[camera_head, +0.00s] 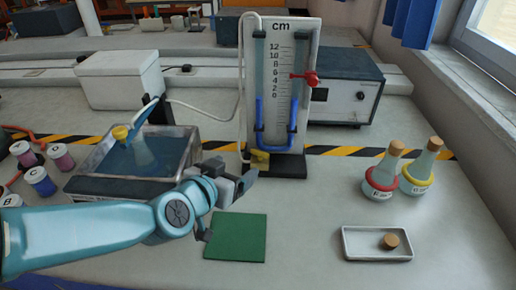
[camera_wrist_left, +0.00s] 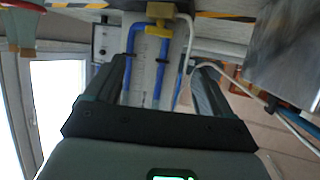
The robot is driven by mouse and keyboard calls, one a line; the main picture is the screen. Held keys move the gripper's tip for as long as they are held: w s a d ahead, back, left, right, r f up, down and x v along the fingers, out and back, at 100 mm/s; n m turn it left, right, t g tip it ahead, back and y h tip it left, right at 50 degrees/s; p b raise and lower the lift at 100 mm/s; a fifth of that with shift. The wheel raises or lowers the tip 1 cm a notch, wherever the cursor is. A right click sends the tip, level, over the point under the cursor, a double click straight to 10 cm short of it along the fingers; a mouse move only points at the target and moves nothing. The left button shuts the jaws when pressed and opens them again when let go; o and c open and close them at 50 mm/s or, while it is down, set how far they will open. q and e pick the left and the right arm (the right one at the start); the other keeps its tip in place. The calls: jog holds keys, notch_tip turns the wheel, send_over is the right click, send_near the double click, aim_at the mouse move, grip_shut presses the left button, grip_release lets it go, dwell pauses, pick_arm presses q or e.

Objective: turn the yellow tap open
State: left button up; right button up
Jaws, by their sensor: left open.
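The yellow tap (camera_head: 260,158) sits low at the foot of the upright manometer board (camera_head: 306,50), beside the blue U-tube (camera_head: 259,120). In the left wrist view the tap (camera_wrist_left: 160,14) shows near the top edge, beyond and between my fingers. My left gripper (camera_head: 246,182) is just below and in front of the tap in the head view. It also shows in the left wrist view (camera_wrist_left: 164,66), with its two dark fingers spread apart and nothing held. The exact gap to the tap is hard to judge. My right gripper is not in view.
A green mat (camera_head: 237,238) lies below my gripper. Two stoppered flasks (camera_head: 381,178) and a white tray (camera_head: 378,256) with a cork are at right. A pale hose (camera_head: 207,111) runs behind.

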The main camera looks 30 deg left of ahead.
pick_arm(q)
jog(key=p, duration=0.4)
send_near(260, 152)
jog(key=b+x, duration=0.1)
jog(key=x, duration=0.6)
jog(key=shift+f, duration=0.1)
jog(key=shift+w+a+f, duration=0.1)
jog(key=shift+w+f, duration=0.15)
jog(key=shift+w, duration=0.45)
jog(key=c, duration=1.1)
jog(key=shift+o, duration=0.2)
jog(key=shift+r, duration=0.1)
